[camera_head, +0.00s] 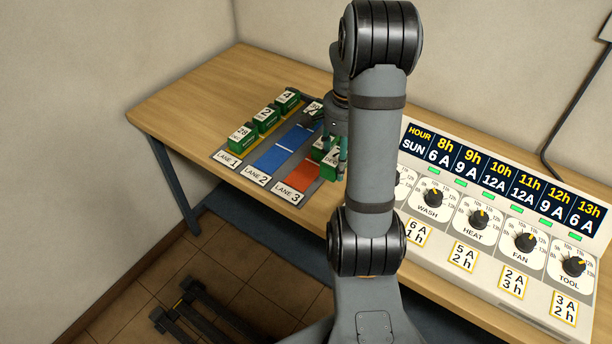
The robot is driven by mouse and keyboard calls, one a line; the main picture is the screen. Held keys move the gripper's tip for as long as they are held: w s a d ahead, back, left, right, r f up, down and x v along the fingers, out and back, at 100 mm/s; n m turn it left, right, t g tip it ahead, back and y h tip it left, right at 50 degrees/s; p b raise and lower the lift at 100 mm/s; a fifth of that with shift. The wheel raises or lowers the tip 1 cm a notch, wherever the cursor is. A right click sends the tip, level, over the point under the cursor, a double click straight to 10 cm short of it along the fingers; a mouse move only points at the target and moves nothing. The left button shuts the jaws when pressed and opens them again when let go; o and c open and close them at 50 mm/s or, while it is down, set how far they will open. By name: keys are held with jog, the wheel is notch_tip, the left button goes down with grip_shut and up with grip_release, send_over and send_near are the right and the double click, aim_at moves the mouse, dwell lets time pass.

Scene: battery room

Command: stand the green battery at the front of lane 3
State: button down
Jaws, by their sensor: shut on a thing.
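My gripper (334,146) points down over the right side of the lane board and is shut on a green battery (328,168) with a white label. The gripper and arm partly cover this battery. It is at the right edge of lane 3's red strip (299,177), and I cannot tell whether it touches the board. The lane 3 label (288,193) is at the near end of that strip. Lane 1 holds a row of green batteries: one marked 28 (242,138), one in the middle (266,119) and one marked 4 (288,101).
Lane 2's blue strip (272,158) is bare along its near part. A white number label (313,108) shows at its far end, partly behind my gripper. A panel with dials (475,245) stands to the right on the wooden table (190,98). The table's left part is clear.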

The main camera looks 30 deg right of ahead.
jog(key=p, duration=0.3)
send_over(306, 176)
notch_tip(306, 176, down, 6)
jog(key=shift+f, duration=0.25)
notch_tip(306, 176, down, 4)
jog(key=shift+r+p, duration=0.15)
jog(key=shift+p, duration=0.7)
jog(key=shift+f, duration=0.2)
jog(key=shift+f, duration=0.15)
jog(key=c, duration=0.9)
grip_release()
jog(key=shift+s, duration=0.1)
notch_tip(306, 176, up, 12)
jog(key=shift+r+b, duration=0.2)
jog(key=shift+b, duration=1.05)
